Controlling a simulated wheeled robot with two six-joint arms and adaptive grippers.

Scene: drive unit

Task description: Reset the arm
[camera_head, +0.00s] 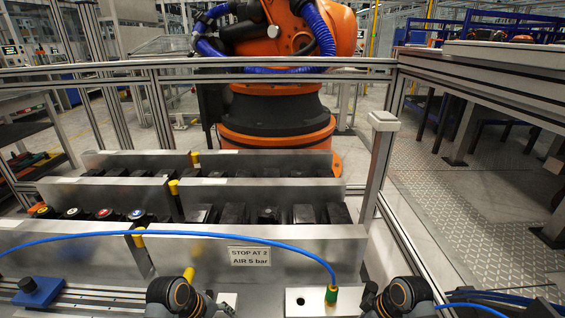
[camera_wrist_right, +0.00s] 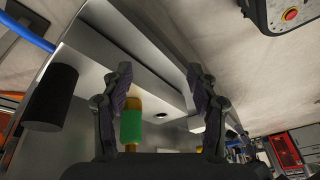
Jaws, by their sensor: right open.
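My right gripper (camera_wrist_right: 160,70) is open, its two dark fingers spread with nothing held between them. A green and yellow fitting (camera_wrist_right: 131,127) shows beside the left finger in the wrist view; whether they touch I cannot tell. In the head view, this fitting (camera_head: 331,294) stands upright on a metal block (camera_head: 305,302) at the end of a blue hose (camera_head: 240,236). Parts of both my arms, the left (camera_head: 175,297) and the right (camera_head: 405,297), show at the bottom edge. The left gripper is not in view.
A blue block with a black knob (camera_head: 38,291) lies at the lower left. Aluminium rails (camera_head: 200,62) and a post (camera_head: 379,165) bound the area before an orange robot (camera_head: 275,130).

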